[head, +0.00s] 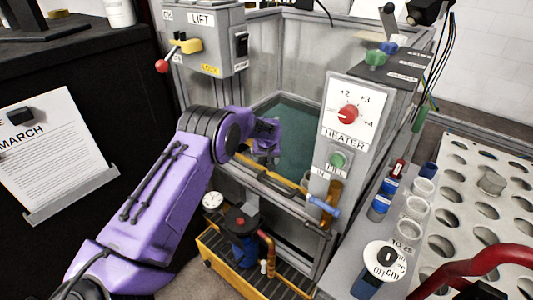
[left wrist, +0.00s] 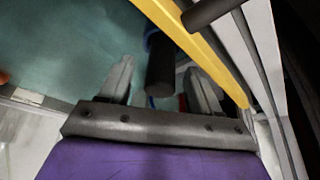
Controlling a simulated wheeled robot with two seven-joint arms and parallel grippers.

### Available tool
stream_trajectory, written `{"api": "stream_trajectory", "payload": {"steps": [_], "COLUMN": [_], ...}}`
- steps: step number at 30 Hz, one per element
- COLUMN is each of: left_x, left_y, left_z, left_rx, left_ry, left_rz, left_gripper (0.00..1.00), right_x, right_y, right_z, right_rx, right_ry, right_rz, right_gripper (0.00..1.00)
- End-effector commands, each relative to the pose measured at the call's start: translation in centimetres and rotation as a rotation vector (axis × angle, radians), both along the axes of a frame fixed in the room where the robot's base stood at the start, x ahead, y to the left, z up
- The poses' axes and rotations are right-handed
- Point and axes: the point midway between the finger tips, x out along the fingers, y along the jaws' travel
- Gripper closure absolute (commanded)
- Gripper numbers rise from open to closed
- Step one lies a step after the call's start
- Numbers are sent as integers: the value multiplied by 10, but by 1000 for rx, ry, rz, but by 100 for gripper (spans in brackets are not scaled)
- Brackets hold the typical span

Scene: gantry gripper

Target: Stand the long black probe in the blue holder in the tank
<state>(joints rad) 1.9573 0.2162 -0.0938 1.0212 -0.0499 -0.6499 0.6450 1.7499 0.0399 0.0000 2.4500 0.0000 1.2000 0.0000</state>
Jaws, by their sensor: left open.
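The black probe (left wrist: 160,72) shows in the left wrist view as a dark, thick cylinder seen nearly end-on. My left gripper (left wrist: 160,66) is open, with one finger on each side of it and a visible gap on both sides. Bits of the blue holder (left wrist: 149,41) show beside the probe; the probe appears to stand within it, but its lower end is hidden. In the head view my left gripper (head: 265,157) reaches down into the tank (head: 297,140) near its front wall. There the probe and holder are hidden. My right gripper is not in view.
A yellow rail (left wrist: 205,45) runs close to the right finger, with another dark cylinder (left wrist: 212,11) above it. The heater panel (head: 348,120) stands right of the tank and the lift box (head: 205,38) behind left. A holed rack (head: 470,190) is at right.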

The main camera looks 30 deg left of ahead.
Motion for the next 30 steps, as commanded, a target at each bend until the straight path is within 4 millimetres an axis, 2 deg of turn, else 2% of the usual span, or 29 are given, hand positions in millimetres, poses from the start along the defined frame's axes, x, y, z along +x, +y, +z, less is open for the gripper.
{"api": "stream_trajectory", "payload": {"steps": [1,6,12,17,30], "left_x": [-3,-18,-31,-36,-35], "left_y": [-3,-12,-19,-21,-21], "left_z": [15,56,90,98,98], "left_rx": [0,1,1,0,1], "left_ry": [-3,-3,-1,1,0], "left_rz": [-2,-1,-1,0,0], "left_gripper": [37,37,37,37,37], "right_x": [0,0,0,0,0], "right_y": [0,0,0,0,0], "right_z": [4,8,10,10,10], "right_rx": [0,0,0,0,0], "right_ry": [0,0,0,0,0], "right_rz": [0,0,0,0,0], "right_gripper": [36,36,36,36,36]}}
